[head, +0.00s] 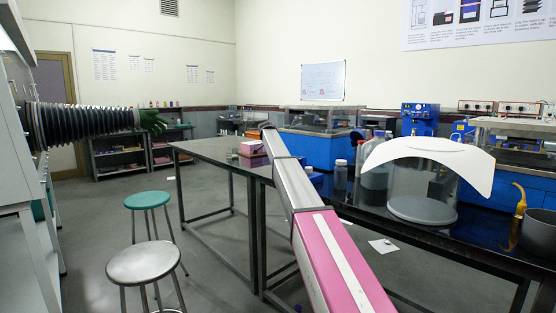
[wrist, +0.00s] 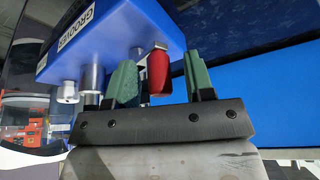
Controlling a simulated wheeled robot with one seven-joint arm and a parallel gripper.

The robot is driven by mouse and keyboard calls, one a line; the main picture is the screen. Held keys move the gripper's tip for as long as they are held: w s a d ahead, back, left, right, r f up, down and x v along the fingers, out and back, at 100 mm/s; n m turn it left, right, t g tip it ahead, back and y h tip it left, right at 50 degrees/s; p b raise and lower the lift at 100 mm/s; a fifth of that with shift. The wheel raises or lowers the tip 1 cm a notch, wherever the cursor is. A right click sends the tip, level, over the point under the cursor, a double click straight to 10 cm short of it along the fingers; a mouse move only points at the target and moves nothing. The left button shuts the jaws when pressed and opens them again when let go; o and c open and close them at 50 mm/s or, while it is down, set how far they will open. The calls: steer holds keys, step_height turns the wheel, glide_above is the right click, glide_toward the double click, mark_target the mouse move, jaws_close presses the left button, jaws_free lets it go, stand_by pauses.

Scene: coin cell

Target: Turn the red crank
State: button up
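My gripper (wrist: 160,62) is open, with one green finger on each side of the red handle. The handle sits nearer the left finger, with a wider gap on the right. I cannot tell whether it touches the left finger. In the head view I cannot make out the red crank, and my gripper does not show there.
Metal cylinders (wrist: 68,90) stick out of the machine left of my gripper. A blue panel (wrist: 265,90) lies close on the right. In the head view, a dark bench (head: 215,151) carries bottles and a glass dome; two stools (head: 147,200) (head: 143,262) stand at the left.

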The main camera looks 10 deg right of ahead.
steer(key=w+v, duration=0.1)
steer(key=v, duration=0.9)
steer(key=shift+s+a+r, duration=0.25)
steer(key=shift+s+r, duration=0.1)
steer(key=shift+s, duration=0.15)
